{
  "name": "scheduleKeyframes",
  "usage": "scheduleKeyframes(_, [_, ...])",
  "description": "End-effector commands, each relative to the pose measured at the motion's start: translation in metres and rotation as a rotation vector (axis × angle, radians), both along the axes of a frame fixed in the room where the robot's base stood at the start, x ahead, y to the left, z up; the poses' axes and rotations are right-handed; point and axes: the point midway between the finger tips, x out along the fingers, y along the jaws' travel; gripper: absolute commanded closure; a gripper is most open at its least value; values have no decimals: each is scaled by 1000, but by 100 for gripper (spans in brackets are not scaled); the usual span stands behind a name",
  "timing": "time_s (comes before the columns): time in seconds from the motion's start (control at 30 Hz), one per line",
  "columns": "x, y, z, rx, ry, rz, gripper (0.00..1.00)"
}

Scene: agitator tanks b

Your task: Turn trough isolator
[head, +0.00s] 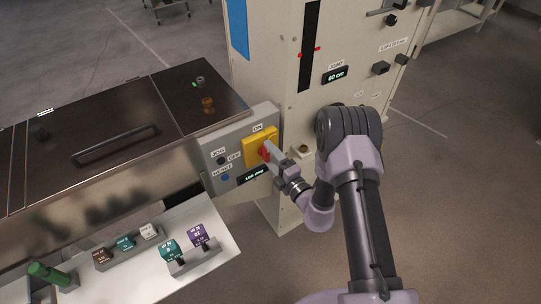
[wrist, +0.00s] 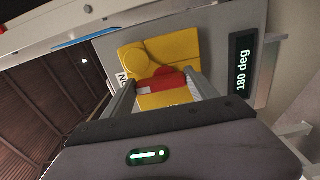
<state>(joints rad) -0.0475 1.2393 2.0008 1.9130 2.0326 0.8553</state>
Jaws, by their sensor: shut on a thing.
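The trough isolator is a red handle (head: 264,150) on a yellow plate (head: 250,145), set in a grey panel (head: 210,150). ON is written above the plate and OFF to its left. A small dark display on the panel (wrist: 242,70) reads 180 deg in the wrist view. My gripper (head: 270,150) reaches the handle from the right and is shut on it. In the wrist view the two fingers stand either side of the red handle (wrist: 160,83), and the yellow plate (wrist: 180,50) shows behind. The fingers hide part of the handle.
Left of the isolator are a black JOG button (head: 221,160) and a blue REJECT button (head: 225,177). A tall cream cabinet (head: 290,95) stands behind my arm. A lidded trough (head: 90,150) lies left, and a shelf with small labelled blocks (head: 215,255) is below.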

Motion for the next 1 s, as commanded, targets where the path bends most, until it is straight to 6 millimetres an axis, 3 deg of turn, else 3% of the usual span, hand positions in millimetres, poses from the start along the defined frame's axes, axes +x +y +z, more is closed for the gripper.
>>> scheduleKeyframes(0.1, [0,0,0,2,0,-1,73])
scheduleKeyframes(0.13, [0,0,0,2,0,-1,29])
scheduleKeyframes(0.23, [0,0,0,1,0,-1,11])
scheduleKeyframes(0.53, [-1,-1,0,0,0,-1,11])
scheduleKeyframes(0.67, [-11,-9,0,0,2,-2,11])
scheduleKeyframes(1.0, [-94,-66,0,4,7,-8,11])
